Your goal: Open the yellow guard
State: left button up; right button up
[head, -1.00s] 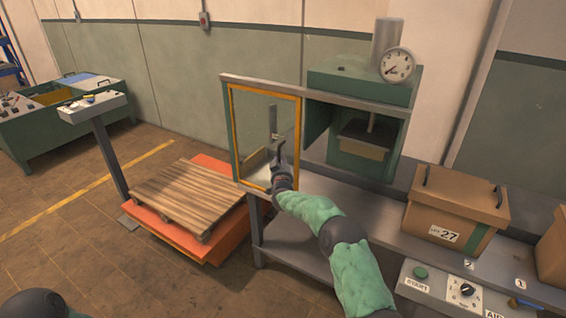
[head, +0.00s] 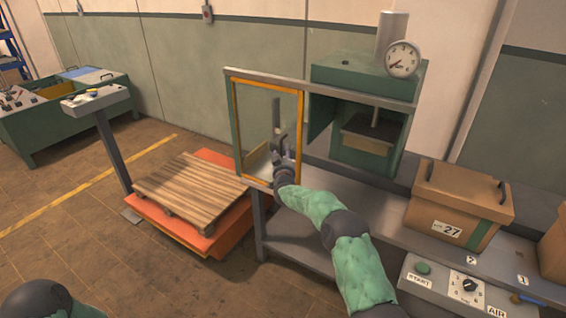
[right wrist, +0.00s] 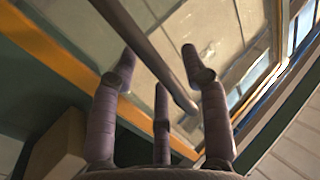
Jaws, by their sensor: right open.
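The yellow guard (head: 266,86) is an upright yellow frame around a clear panel, at the left of the press bench in the head view. A grey vertical bar handle (head: 276,113) is on its panel. My right gripper (head: 279,143) is open at the lower part of this handle. In the right wrist view, the handle (right wrist: 150,55) runs diagonally between the open fingers (right wrist: 160,75), with the yellow frame (right wrist: 62,58) behind. I cannot tell whether any finger touches the handle. My left gripper is out of view.
The press (head: 365,75) with its gauge (head: 402,60) stands right of the guard. A cardboard box (head: 458,200) and a control panel (head: 455,285) are further right. A wooden pallet (head: 190,188) on an orange platform (head: 165,225) is at left.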

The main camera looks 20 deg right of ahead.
jog(key=v, duration=1.1)
jog(key=shift+s, duration=0.35)
jog(key=shift+a, duration=0.15)
jog(key=s+a+f+g+y, duration=0.25)
jog(key=s+f, duration=0.35)
jog(key=f, duration=0.3)
jog(key=s+a+f+n+g+y, duration=0.1)
jog(key=s+a+f+g, duration=0.25)
jog(key=s+f, duration=0.4)
jog(key=s+a+f+g+y, duration=0.2)
jog(key=s+a+f, duration=0.2)
jog(key=f, duration=0.7)
jog(key=s+a+f+g+y, duration=0.1)
jog(key=s+a+f+g, duration=0.1)
jog(key=s, duration=0.8)
jog(key=s+a+f+g+y, duration=0.1)
jog(key=s+a+f+g, duration=0.1)
jog(key=s, duration=0.9)
jog(key=s+a+f+g+y, duration=0.1)
jog(key=s+a+f+g, duration=0.2)
jog(key=s, duration=0.7)
jog(key=shift+s+f+g+p, duration=0.35)
jog(key=shift+f+g, duration=0.45)
jog(key=shift+g, duration=0.2)
jog(key=shift+a+y, duration=0.1)
jog(key=shift+y, duration=0.15)
